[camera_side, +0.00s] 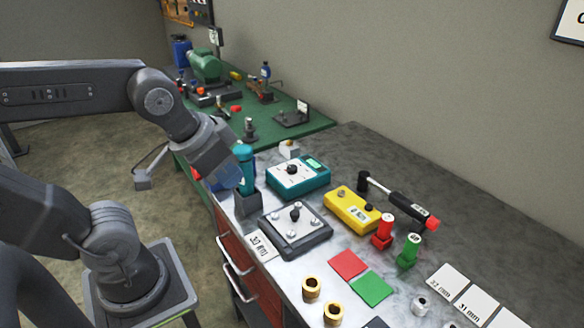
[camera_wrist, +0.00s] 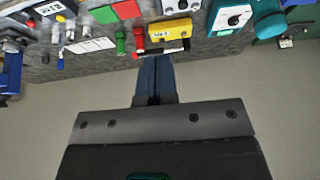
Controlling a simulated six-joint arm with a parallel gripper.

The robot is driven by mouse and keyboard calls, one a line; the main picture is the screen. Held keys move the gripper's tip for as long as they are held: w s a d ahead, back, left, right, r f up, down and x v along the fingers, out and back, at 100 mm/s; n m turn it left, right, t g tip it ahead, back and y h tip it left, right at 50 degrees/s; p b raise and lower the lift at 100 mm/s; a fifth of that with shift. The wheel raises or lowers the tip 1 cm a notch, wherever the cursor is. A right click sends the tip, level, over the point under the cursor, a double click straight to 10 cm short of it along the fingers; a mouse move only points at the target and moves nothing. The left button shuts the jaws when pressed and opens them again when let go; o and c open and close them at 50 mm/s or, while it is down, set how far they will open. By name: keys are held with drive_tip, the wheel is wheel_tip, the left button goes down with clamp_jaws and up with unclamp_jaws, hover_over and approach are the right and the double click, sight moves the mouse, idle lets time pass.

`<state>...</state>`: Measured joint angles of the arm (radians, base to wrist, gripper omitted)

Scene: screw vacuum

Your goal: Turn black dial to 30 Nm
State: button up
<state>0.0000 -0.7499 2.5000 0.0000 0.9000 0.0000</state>
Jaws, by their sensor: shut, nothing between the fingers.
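A teal box (camera_side: 298,178) with a white top, a small display and a black dial (camera_side: 291,170) stands on the bench in the side view. In the wrist view the teal box (camera_wrist: 218,22) is at the upper right, with its black dial (camera_wrist: 232,20) showing. The dial's reading is too small to tell. My gripper (camera_side: 230,180) is to the left of the box and apart from it, beside a teal tool. In the wrist view my gripper's blue fingers (camera_wrist: 154,78) are together and hold nothing.
The teal tool (camera_side: 245,168) stands in a dark holder (camera_side: 248,201) close to my gripper. A grey plate (camera_side: 318,236) with knobs, a yellow box (camera_side: 352,212), and red (camera_side: 383,229) and green (camera_side: 409,249) pieces are nearby. A torque wrench (camera_side: 395,200) lies behind.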

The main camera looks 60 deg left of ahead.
drive_tip(key=shift+o, duration=0.7)
drive_tip(key=o, duration=0.6)
drive_tip(key=w+a+r+n+g, duration=0.1)
drive_tip(key=w+a+r+n, duration=0.1)
drive_tip(key=w+n, duration=0.3)
drive_tip(key=w+a, duration=0.1)
drive_tip(key=w, duration=0.1)
drive_tip(key=shift+w+a+r+n+g, duration=0.15)
drive_tip(key=shift+w+r+n+g, duration=0.15)
drive_tip(key=shift+w+n, duration=0.1)
drive_tip(key=o, duration=0.3)
drive_tip(key=w+a+n+g, duration=0.1)
drive_tip(key=w+a+n, duration=0.2)
drive_tip(key=w, duration=0.3)
drive_tip(key=shift+a+n+y, duration=0.25)
drive_tip(key=shift+n+y, duration=0.05)
drive_tip(key=shift+n, duration=0.3)
drive_tip(key=shift+o, duration=0.2)
drive_tip(key=w+a+f+n+g, duration=0.1)
drive_tip(key=w+a+f+n, duration=0.2)
drive_tip(key=w+a+n, duration=0.3)
drive_tip(key=shift+w+a+f+g, duration=0.15)
drive_tip(key=shift+w+a+g, duration=0.2)
drive_tip(key=shift+w, duration=0.55)
drive_tip(key=n+g, duration=0.1)
drive_tip(key=n, duration=0.5)
hover_over(292, 167)
wheel_tip(292, 167, down, 6)
wheel_tip(292, 167, down, 13)
drive_tip(key=shift+f, duration=0.15)
